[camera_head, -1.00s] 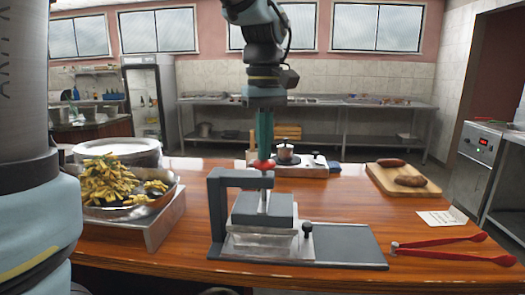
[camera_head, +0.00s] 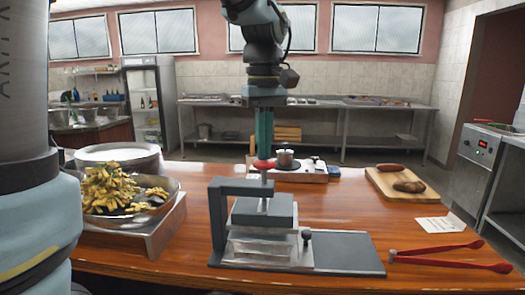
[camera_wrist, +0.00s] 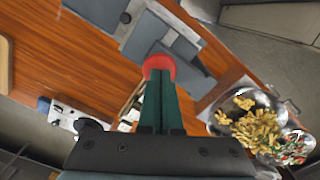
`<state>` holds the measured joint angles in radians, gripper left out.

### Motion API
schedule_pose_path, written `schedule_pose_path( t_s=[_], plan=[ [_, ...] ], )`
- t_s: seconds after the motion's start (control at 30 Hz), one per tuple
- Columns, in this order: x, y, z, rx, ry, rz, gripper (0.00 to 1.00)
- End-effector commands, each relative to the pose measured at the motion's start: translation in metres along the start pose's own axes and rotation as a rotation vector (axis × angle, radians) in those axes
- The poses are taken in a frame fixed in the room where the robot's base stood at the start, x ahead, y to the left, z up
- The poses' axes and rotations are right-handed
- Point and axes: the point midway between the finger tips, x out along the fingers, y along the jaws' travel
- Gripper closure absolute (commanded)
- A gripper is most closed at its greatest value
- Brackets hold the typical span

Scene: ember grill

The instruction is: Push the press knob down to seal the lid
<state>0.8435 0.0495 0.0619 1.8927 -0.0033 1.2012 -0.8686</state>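The press stands on the wooden table, with a grey arm (camera_head: 240,187) over a grey block (camera_head: 263,211) and a pale, partly clear box (camera_head: 262,245) below. The red press knob (camera_head: 264,164) tops the metal rod above the block; it also shows in the wrist view (camera_wrist: 159,66). My gripper (camera_head: 264,156) points straight down at the knob. In the wrist view, its green fingers (camera_wrist: 160,84) are together, with their tips at the knob, which is wider than they are. The tips appear to meet the knob's top; firm contact cannot be told.
A pan of yellow food (camera_head: 120,190) stands at the left. Red tongs (camera_head: 440,250) and a white card (camera_head: 440,223) lie at the right. A board (camera_head: 385,188) with brown food and a small pot (camera_head: 285,159) are behind.

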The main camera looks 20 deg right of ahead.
Motion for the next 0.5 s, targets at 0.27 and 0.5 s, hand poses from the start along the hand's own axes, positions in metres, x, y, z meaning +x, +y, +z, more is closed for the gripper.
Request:
schedule_pose_path(
  t_s=[0.27, 0.5],
  plan=[
    [-0.026, 0.000, 0.000, 0.000, 0.001, 0.001, 1.00],
    [-0.044, 0.000, 0.000, 0.000, 0.001, 0.001, 1.00]
  ],
)
